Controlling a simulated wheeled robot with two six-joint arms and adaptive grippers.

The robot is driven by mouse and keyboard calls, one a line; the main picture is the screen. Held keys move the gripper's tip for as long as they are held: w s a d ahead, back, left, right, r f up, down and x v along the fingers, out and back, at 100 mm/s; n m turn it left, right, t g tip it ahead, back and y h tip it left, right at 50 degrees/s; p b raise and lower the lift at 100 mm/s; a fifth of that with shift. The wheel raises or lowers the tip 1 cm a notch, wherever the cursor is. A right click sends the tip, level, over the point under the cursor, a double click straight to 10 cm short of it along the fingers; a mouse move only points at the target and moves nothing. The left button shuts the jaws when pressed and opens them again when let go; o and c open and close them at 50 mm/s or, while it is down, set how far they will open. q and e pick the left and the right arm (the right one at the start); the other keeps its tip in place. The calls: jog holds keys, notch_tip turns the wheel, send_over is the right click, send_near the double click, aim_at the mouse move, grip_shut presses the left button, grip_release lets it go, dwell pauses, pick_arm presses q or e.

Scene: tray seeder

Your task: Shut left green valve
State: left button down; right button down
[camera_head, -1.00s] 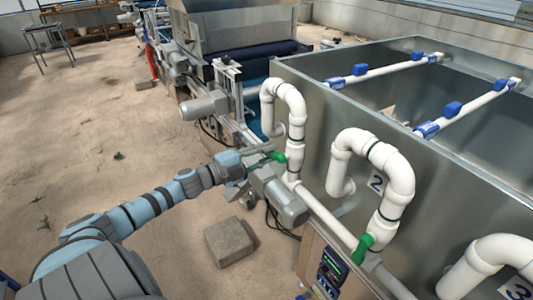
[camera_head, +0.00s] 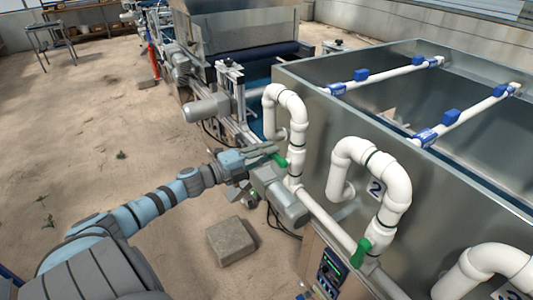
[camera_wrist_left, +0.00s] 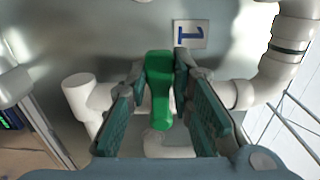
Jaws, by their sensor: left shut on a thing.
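The left green valve (camera_head: 280,161) sits on the white pipe below the first white loop (camera_head: 286,101), at the tank's near left corner. My left gripper (camera_head: 266,150) is at this valve, shut on its green handle. In the left wrist view the green handle (camera_wrist_left: 160,88) stands between the two fingers of my left gripper (camera_wrist_left: 161,66), below a plate marked 1 (camera_wrist_left: 190,34). The handle's lower end overlaps a white pipe. My right gripper is not in view.
A second green valve (camera_head: 360,252) is on the same pipe, nearer me, under loop 2 (camera_head: 394,178). A grey motor (camera_head: 279,196) is just below my left gripper. A concrete block (camera_head: 231,240) lies on the floor. The metal tank (camera_head: 440,190) fills the right side.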

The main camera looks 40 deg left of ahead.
pick_arm(q)
jog(key=c, duration=1.4)
grip_release()
jog(key=shift+s, duration=0.1)
jog(key=shift+v, duration=3.65)
